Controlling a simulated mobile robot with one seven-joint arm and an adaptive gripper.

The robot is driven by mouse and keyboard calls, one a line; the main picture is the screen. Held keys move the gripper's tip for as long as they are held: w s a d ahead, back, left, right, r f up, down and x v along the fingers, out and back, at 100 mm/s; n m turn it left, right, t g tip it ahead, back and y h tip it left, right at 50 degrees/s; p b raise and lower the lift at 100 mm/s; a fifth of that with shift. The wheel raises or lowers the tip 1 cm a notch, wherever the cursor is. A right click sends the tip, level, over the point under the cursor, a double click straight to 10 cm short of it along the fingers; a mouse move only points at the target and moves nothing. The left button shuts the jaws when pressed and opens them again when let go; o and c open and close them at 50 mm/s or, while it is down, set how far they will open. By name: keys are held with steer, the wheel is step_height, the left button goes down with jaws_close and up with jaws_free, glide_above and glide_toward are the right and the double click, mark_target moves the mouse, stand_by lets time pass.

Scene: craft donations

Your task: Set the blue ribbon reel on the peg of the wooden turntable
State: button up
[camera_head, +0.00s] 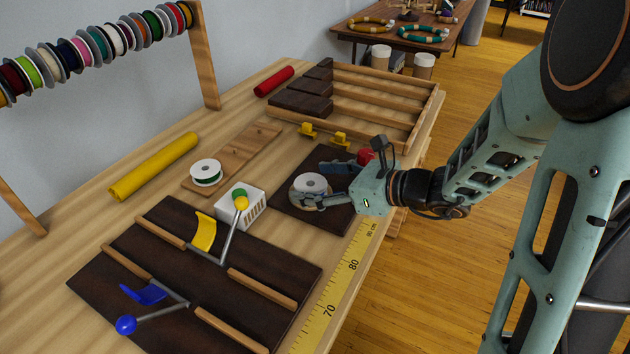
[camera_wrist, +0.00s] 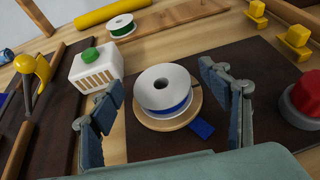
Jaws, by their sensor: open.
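The blue ribbon reel (camera_wrist: 167,87), white-flanged with blue ribbon between its flanges, sits over the round wooden turntable (camera_wrist: 155,123) in the wrist view. In the head view the reel (camera_head: 311,181) is partly hidden by my gripper (camera_head: 316,183). The reel looks about level. Whether the peg is inside its centre hole cannot be told. A short blue piece (camera_wrist: 201,129) sticks out beside the turntable. My gripper (camera_wrist: 163,88) is open, with one finger on each side of the reel and visible gaps to it.
The turntable stands on a dark mat (camera_head: 289,205). Nearby are a white box with a green button (camera_wrist: 96,68), a red knob (camera_wrist: 306,94), yellow clips (camera_head: 307,130) and a green ribbon reel (camera_head: 206,173) on a board. A yellow roll (camera_head: 155,166) lies further left.

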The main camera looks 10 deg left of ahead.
steer(key=v, duration=1.2)
